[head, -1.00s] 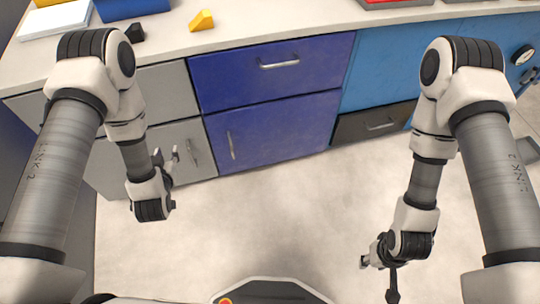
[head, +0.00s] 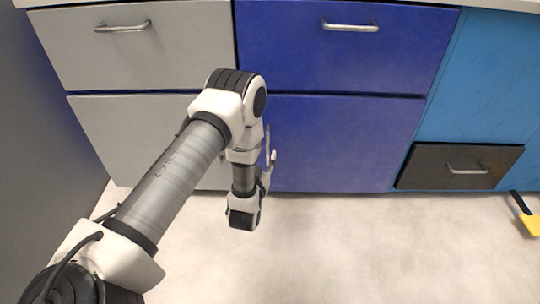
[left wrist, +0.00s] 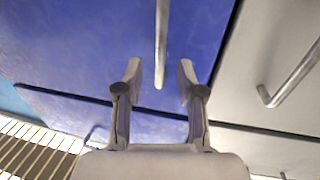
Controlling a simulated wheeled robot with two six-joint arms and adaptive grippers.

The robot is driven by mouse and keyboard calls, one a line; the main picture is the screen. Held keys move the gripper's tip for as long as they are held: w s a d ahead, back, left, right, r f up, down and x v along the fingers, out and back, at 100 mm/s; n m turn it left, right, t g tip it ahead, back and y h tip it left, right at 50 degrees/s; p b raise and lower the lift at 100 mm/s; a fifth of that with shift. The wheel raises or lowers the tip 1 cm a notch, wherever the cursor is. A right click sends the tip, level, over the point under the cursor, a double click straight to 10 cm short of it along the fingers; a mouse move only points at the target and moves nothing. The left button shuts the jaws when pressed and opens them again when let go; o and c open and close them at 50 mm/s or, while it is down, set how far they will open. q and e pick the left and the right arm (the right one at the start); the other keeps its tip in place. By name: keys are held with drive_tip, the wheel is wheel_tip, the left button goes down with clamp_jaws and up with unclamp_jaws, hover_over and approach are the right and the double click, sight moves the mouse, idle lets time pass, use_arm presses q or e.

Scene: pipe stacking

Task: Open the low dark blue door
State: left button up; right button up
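The low dark blue door (head: 345,140) is shut, below a dark blue drawer (head: 310,70). Its upright metal handle (left wrist: 161,40) shows in the left wrist view, its near end in the gap between my fingertips. My left gripper (left wrist: 160,80) is open, with a finger on each side of that handle end and no visible contact. In the head view my left gripper (head: 269,165) is at the door's left edge, and my arm hides part of this area. My right gripper is out of view.
Grey cabinet fronts (head: 140,130) adjoin on the left. A light blue panel (head: 490,90) and a black drawer (head: 460,167) are on the right. A yellow object (head: 531,224) lies on the floor at far right. The floor before the door is clear.

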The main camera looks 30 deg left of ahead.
sight(267, 148)
use_arm(q)
drive_tip(key=b+x, duration=0.1)
drive_tip(key=x, duration=0.3)
drive_tip(key=shift+w+a+f+b, duration=0.1)
drive_tip(key=shift+w+f+b, duration=0.1)
drive_tip(key=shift+b, duration=0.15)
drive_tip(key=shift+w+r, duration=0.1)
drive_tip(key=shift+w, duration=0.1)
clamp_jaws()
